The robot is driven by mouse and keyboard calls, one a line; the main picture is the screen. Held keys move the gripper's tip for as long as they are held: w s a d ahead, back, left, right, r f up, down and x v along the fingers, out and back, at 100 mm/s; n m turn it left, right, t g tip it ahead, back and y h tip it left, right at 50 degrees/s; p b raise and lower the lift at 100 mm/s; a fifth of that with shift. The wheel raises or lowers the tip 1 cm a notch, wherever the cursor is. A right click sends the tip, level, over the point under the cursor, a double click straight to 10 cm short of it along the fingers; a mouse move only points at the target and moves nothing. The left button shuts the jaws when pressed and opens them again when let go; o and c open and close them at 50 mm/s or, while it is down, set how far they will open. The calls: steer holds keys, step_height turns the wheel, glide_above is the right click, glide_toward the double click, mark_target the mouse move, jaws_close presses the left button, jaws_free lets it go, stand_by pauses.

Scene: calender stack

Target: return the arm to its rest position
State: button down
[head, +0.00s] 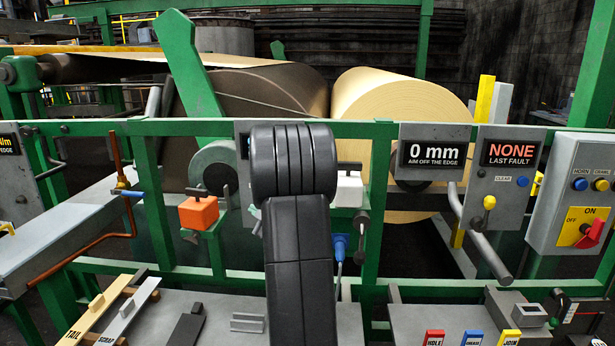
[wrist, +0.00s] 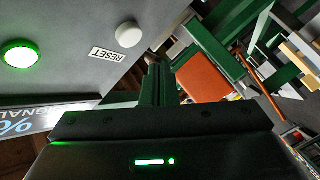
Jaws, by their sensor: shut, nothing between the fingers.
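My arm (head: 298,235) stands upright in the middle of the head view, its black links in front of the green frame. My gripper is hidden behind it there. In the wrist view my gripper (wrist: 154,68) shows above its dark body, its narrow fingers together and nothing held between them. The fingers point toward a grey panel (wrist: 75,75) with a RESET label, a white round button (wrist: 129,34) and a lit green button (wrist: 20,54). I cannot tell whether they touch it.
An orange box (head: 198,212) sits on the green frame (head: 350,130) left of my arm; it also shows in the wrist view (wrist: 207,76). Large rolls (head: 400,105) lie behind. A grey control box (head: 580,195) stands right. Tools, including a SCRAP bar (head: 125,312), lie at front left.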

steer(key=p, duration=0.2)
steer(key=shift+s+r+p, duration=0.2)
steer(key=shift+r+p, duration=0.1)
steer(key=shift+s+a+f+b, duration=0.15)
steer(key=shift+s+b, duration=0.6)
steer(key=shift+s, duration=0.65)
steer(key=shift+s+d+f+b, duration=0.1)
steer(key=shift+s+b, duration=0.65)
steer(key=shift+s, duration=0.65)
steer(key=shift+w, duration=0.1)
